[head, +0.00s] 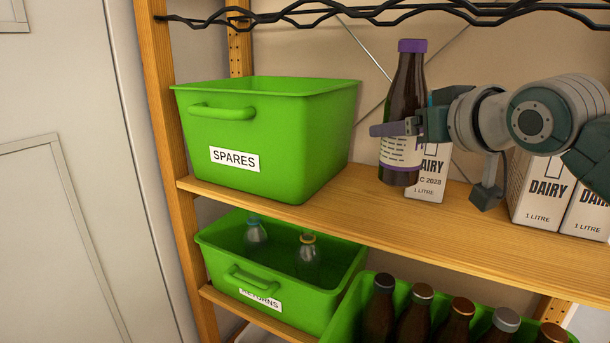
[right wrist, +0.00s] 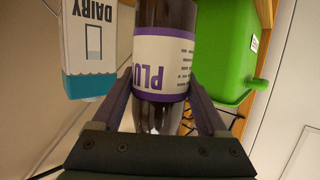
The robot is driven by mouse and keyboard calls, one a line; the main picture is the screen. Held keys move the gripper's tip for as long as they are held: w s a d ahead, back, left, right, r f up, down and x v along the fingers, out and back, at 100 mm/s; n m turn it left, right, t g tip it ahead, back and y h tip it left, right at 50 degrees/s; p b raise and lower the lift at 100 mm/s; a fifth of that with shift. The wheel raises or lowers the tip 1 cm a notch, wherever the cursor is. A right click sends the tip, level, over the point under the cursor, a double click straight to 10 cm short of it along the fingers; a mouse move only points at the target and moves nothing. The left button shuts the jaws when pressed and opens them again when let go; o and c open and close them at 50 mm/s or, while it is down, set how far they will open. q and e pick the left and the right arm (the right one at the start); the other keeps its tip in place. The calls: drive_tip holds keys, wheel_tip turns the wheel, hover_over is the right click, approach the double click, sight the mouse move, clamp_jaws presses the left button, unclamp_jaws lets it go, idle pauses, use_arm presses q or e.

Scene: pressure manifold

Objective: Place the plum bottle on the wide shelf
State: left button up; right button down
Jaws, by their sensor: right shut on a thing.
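The plum bottle (head: 408,95) is dark with a purple cap and a white and purple label. It is upright at the wide wooden shelf (head: 345,205), between the green SPARES crate and the milk cartons. Its base appears at or just above the shelf board; I cannot tell whether it touches. My right gripper (head: 400,128) is shut on the bottle around its middle, coming in from the right. In the right wrist view the bottle (right wrist: 163,60), with PLU readable on its label, is between the two fingers (right wrist: 165,105). My left gripper is not in view.
The SPARES crate (head: 235,125) stands left on the same shelf. Dairy cartons (head: 535,190) stand at the right, one behind the bottle. Below are the RETURNS crate (head: 215,262) and another green crate (head: 340,315) with several bottles. A wavy black wire rack (head: 330,12) runs above.

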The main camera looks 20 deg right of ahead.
sight(399, 174)
drive_tip(key=shift+f, duration=0.65)
drive_tip(key=shift+s+a+f+b, duration=0.15)
drive_tip(key=shift+f+b, duration=0.2)
drive_tip(key=shift+f, duration=0.25)
wheel_tip(399, 174, down, 4)
drive_tip(key=shift+b, duration=0.9)
drive_tip(key=shift+f, duration=0.25)
drive_tip(key=shift+w+d+r, duration=0.1)
drive_tip(key=shift+w+d, duration=0.1)
unclamp_jaws()
